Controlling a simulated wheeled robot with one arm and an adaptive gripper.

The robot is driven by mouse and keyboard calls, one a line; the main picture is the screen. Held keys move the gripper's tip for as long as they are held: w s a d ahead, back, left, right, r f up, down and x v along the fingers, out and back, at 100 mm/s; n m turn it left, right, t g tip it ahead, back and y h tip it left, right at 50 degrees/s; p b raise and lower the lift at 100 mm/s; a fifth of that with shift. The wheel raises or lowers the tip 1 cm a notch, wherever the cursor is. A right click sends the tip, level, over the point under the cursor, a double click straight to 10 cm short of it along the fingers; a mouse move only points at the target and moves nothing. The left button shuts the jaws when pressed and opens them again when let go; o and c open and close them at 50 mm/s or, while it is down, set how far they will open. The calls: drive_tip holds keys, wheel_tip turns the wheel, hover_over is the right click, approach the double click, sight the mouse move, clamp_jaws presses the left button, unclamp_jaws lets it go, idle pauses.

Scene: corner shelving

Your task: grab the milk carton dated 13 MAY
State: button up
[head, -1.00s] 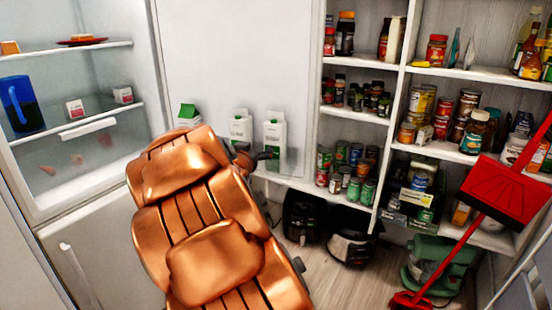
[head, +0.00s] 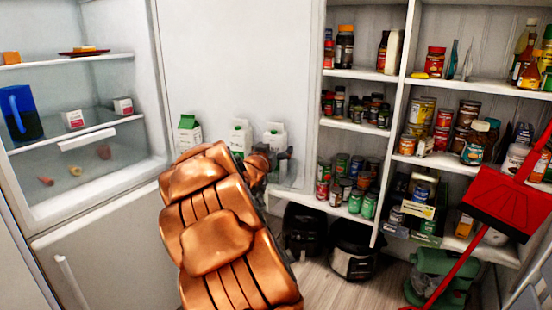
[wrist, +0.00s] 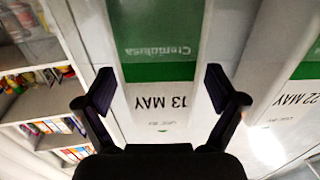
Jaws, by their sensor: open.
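The milk carton dated 13 MAY (wrist: 160,75) is white with a green band and appears upside down in the wrist view. My gripper (wrist: 160,90) is open, with one finger on each side of this carton in the picture; I cannot tell whether they touch it. A second carton marked 22 MAY (wrist: 298,80) stands to the right in the wrist view. In the head view, three cartons stand in a row against the white panel.
The middle carton (head: 240,133) and the left carton (head: 188,130) stand close by on the left. An open fridge (head: 75,205) is at the far left. Shelves of jars and cans (head: 362,73) stand to the right. A red dustpan (head: 505,202) is at the right.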

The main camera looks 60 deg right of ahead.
drive_tip(key=shift+w+d, duration=0.15)
drive_tip(key=shift+d, duration=0.4)
clamp_jaws()
idle(0.5)
